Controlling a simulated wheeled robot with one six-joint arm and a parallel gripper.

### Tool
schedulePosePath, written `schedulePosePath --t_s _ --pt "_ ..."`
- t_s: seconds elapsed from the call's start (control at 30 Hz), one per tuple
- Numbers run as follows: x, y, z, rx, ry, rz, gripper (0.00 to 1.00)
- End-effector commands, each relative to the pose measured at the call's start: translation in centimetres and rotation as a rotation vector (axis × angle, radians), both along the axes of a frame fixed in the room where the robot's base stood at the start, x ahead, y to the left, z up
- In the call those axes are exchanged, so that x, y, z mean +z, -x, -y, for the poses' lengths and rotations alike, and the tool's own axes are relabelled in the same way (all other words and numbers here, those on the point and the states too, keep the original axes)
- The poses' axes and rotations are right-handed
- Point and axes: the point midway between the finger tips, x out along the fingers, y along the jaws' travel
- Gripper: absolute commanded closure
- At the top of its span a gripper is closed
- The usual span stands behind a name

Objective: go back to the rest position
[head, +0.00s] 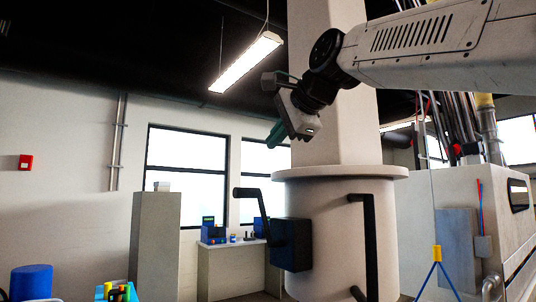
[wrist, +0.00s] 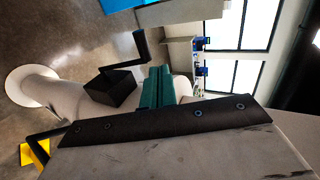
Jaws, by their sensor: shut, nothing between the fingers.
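My gripper (head: 278,134) is up in the air at the upper middle of the head view, at the end of my arm coming in from the upper right. Its teal fingers point down and to the left. They are shut together with nothing between them. In the wrist view the teal fingers (wrist: 158,88) lie side by side at the centre, and the floor and windows show beyond them. The gripper appears in front of the white square column in the head view and does not visibly touch anything.
A white round pedestal (head: 330,205) carries a black box (head: 291,244) with a crank handle (head: 252,208). A grey cabinet (head: 155,245), a bench (head: 228,268) with small items and a blue drum (head: 31,282) stand at left. A large pale machine (head: 455,215) stands right.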

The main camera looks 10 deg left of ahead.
Motion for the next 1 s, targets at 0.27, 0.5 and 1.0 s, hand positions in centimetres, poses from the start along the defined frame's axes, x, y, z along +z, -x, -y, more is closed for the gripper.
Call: schedulePosePath --t_s 0.27,0.5,1.0 --pt "0.5 0.4 0.5 -0.001 0.0 0.0 1.0" --pt "-0.5 0.4 0.6 0.065 0.115 0.058 1.0" --pt "-26.5 9.0 14.1 0.549 0.882 -0.07 1.0"
